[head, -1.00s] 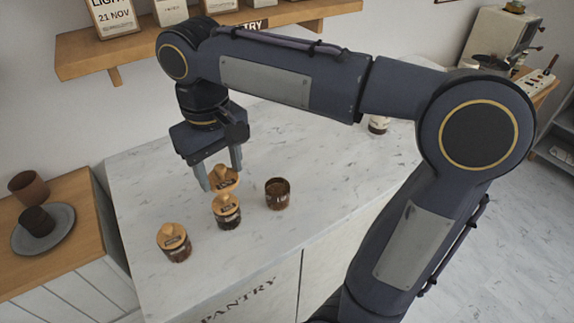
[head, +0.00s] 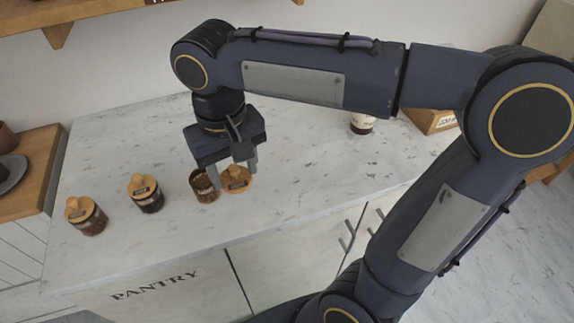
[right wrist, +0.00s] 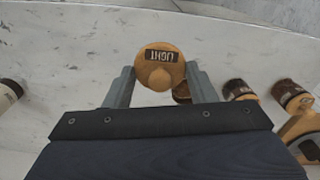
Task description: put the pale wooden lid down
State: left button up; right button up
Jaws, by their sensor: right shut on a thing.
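My right gripper (head: 236,175) is shut on the pale wooden lid (head: 238,179), with one finger on each side of it. The lid is round with a knob, and its dark label reads "LIGHT" upside down in the right wrist view (right wrist: 160,62). The gripper holds it just right of the open jar (head: 205,188) of brown contents; whether the lid touches the counter (head: 310,190) is unclear. In the right wrist view, the jar (right wrist: 182,93) is partly hidden by the lid and a finger. My left gripper is not in view.
Two lidded jars, a near one (head: 147,195) and a farther one (head: 86,216), stand left of the open jar. A white-labelled container (head: 362,123) stands toward the back right, near a cardboard-coloured box (head: 432,121). The marble to the right of the lid is clear.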

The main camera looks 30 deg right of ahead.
jog(key=w+d+f, duration=0.4)
jog(key=d, duration=0.3)
send_over(273, 173)
jog(key=f, duration=0.5)
jog(key=shift+s+a, duration=0.15)
jog(key=shift+a, duration=0.15)
jog(key=shift+d+f, duration=0.15)
jog(key=shift+f, duration=0.8)
jog(key=shift+d+f, duration=0.1)
jog(key=shift+f, duration=0.8)
jog(key=shift+f, duration=0.15)
jog(key=o, duration=0.9)
jog(key=shift+o, duration=0.2)
